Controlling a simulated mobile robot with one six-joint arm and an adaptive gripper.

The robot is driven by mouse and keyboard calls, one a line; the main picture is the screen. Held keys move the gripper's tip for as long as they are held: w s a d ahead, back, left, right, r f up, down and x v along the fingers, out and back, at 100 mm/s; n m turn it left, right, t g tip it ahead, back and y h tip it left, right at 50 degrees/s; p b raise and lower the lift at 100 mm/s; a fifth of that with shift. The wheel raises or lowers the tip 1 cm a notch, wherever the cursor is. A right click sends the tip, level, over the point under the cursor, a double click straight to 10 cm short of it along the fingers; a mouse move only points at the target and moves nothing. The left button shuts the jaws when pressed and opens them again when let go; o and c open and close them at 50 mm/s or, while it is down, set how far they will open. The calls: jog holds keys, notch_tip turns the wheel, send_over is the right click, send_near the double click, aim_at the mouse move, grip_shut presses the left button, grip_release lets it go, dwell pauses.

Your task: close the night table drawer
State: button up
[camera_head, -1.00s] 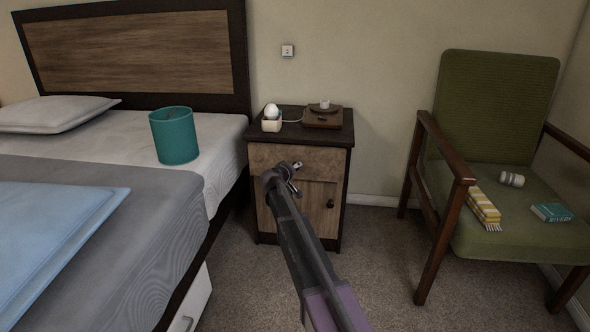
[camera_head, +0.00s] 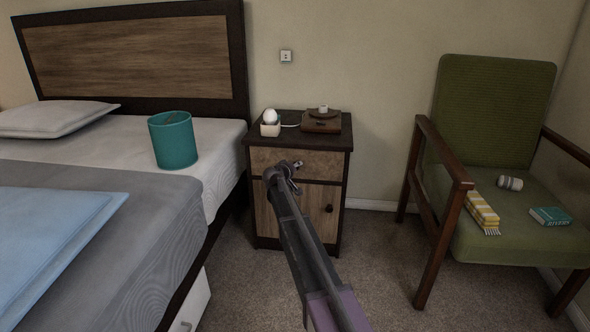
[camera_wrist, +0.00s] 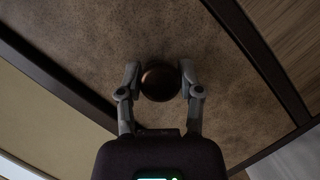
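The night table (camera_head: 262,215) stands between the bed and the armchair, with a drawer (camera_head: 318,165) above a door. The drawer front looks about flush with the frame; a small gap cannot be ruled out. My gripper (camera_head: 294,170) is at the drawer front and hides part of it in the head view. In the wrist view my gripper (camera_wrist: 161,80) has a finger on each side of the round dark drawer knob (camera_wrist: 160,84), and the fingers appear closed against it. The knob is hidden in the head view.
A white holder (camera_head: 271,129) with a white round item and a brown box (camera_head: 321,123) stand on the night table. The bed (camera_head: 150,245) is at left, the green armchair (camera_head: 495,115) at right. Carpet (camera_head: 385,265) between them is clear.

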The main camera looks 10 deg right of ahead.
jog(key=o, duration=0.4)
jog(key=shift+w, duration=0.15)
jog(key=s+d+f+p+v, duration=0.1)
jog(key=p+v, duration=0.3)
jog(key=v, duration=1.4)
jog(key=shift+s+d+f+m+g+y+p, duration=0.5)
jog(key=shift+s+d+g+p, duration=0.9)
jog(key=shift+s, duration=1.7)
jog(key=shift+s+d+f+m+g+y+p, duration=0.35)
jog(key=shift+s+d+f+m+g+p, duration=0.75)
jog(key=shift+s, duration=2)
jog(key=shift+s+d+f+n+g+y+p, duration=0.1)
jog(key=shift+s+d+g+y+p, duration=0.6)
jog(key=shift+s+d+g, duration=1.7)
jog(key=shift+s+a+t+h, duration=0.25)
jog(key=shift+s+a+t, duration=0.15)
jog(key=shift+s+t, duration=0.45)
